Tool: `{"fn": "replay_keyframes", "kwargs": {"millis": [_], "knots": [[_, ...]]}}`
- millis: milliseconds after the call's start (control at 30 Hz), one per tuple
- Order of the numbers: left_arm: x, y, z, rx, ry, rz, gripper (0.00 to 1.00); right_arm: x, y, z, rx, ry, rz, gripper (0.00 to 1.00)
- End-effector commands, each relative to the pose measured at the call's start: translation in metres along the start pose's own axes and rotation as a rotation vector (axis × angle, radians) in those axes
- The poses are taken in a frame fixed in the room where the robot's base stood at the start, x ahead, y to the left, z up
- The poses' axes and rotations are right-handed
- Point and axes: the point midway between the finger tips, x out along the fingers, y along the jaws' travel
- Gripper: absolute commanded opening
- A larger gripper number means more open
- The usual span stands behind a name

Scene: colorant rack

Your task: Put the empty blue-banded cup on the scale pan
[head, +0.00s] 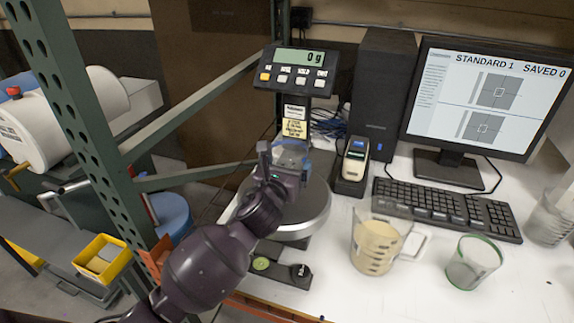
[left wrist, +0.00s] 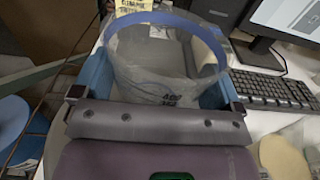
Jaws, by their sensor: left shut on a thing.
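The clear blue-banded cup (left wrist: 160,72) is between the fingers of my left gripper (head: 284,163), which is shut on it. In the left wrist view the blue rim is whole and the cup looks empty. In the head view the cup (head: 291,155) is mostly hidden by the gripper. The round metal scale pan (head: 318,207) lies below and around my gripper, partly covered by my arm. The cup appears above the pan's rear part; I cannot tell whether they touch. The scale display (head: 305,57) reads 0 g. My right gripper is not in view.
A jug of beige material (head: 377,243) and a green-rimmed cup (head: 472,264) stand right of the scale. Another clear container (head: 551,217) is at the far right. A keyboard (head: 445,208), monitor (head: 487,97) and small docked device (head: 354,160) are behind. A green rack post (head: 85,125) stands left.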

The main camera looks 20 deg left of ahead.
Motion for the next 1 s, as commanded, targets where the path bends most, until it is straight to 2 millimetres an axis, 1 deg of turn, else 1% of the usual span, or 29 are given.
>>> {"fn": "replay_keyframes", "kwargs": {"millis": [67,100,133,167,367,467,533,667,800,1000], "knots": [[0.000,0.000,-0.003,0.001,0.001,0.000,0.69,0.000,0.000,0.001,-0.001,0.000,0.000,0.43],[0.000,0.000,-0.003,0.001,0.001,0.000,0.93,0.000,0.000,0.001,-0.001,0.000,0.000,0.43],[0.000,0.000,-0.003,0.001,0.000,-0.001,0.97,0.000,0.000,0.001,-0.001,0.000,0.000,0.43],[0.000,0.000,-0.003,0.001,0.000,0.000,1.00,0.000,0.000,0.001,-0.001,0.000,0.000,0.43],[0.000,0.000,-0.002,0.001,0.000,0.000,1.00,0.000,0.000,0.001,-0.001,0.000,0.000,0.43],[0.000,0.000,0.002,0.000,-0.001,0.000,1.00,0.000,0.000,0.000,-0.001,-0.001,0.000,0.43],[-0.007,0.000,0.000,0.001,0.002,0.000,1.00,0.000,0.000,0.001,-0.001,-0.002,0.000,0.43],[-0.027,0.000,0.000,0.003,0.001,-0.001,1.00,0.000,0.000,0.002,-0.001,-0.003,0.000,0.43],[-0.055,0.000,-0.001,0.001,0.002,-0.002,1.00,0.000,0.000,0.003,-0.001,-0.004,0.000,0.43],[-0.091,0.000,0.000,0.001,0.001,-0.002,1.00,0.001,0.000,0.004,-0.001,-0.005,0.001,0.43]]}}
